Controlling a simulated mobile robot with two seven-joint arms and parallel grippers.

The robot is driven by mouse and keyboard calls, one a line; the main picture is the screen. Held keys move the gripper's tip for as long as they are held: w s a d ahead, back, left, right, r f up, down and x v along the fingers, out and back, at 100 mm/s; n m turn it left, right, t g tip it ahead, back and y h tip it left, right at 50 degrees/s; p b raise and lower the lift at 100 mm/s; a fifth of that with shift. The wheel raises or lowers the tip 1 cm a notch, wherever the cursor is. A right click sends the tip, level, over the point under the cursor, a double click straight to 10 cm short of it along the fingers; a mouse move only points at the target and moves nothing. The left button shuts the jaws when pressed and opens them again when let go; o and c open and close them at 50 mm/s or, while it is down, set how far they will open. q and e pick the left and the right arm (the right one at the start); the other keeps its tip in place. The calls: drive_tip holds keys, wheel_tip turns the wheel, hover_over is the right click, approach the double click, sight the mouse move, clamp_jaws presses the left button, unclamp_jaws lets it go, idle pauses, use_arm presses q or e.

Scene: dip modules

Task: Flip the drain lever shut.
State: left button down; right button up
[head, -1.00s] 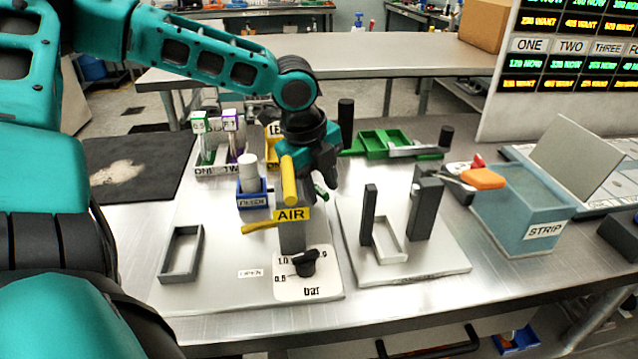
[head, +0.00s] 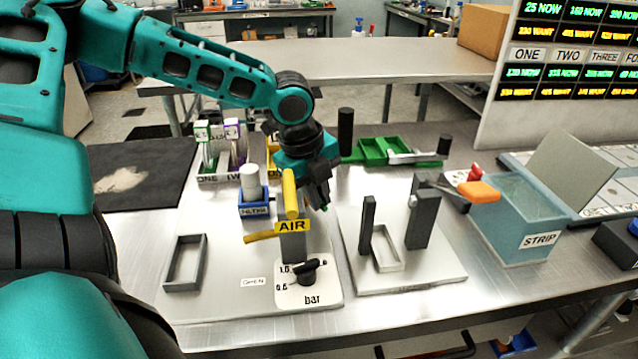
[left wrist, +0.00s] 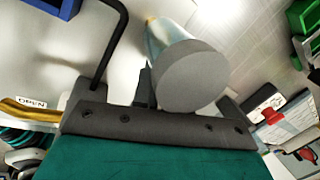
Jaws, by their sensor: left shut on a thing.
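I cannot tell for sure which part is the drain lever. An orange handle (head: 479,191) on a grey rod sticks out beside the blue-grey STRIP tank (head: 522,222), with a small red knob (head: 474,173) behind it. My left gripper (head: 322,200) points down just right of the yellow lever (head: 290,194) on the AIR post, well left of the tank. My right gripper is out of view.
A white plate with two dark uprights (head: 419,218) stands between gripper and tank. A bar dial (head: 308,270) and an empty grey frame (head: 185,262) are in front. A blue holder (head: 254,207), green tray (head: 382,151) and dark post (head: 345,130) are nearby.

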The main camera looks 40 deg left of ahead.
use_arm(q)
drive_tip(key=shift+s+r+m, duration=0.15)
drive_tip(key=shift+r+m, duration=0.05)
drive_tip(key=shift+m, duration=0.1)
drive_tip(key=shift+f+p, duration=0.15)
drive_tip(key=shift+p, duration=0.2)
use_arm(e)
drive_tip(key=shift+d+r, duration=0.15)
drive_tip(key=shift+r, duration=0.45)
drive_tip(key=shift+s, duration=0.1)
use_arm(q)
drive_tip(key=c, duration=1.2)
unclamp_jaws()
drive_tip(key=shift+o, duration=0.2)
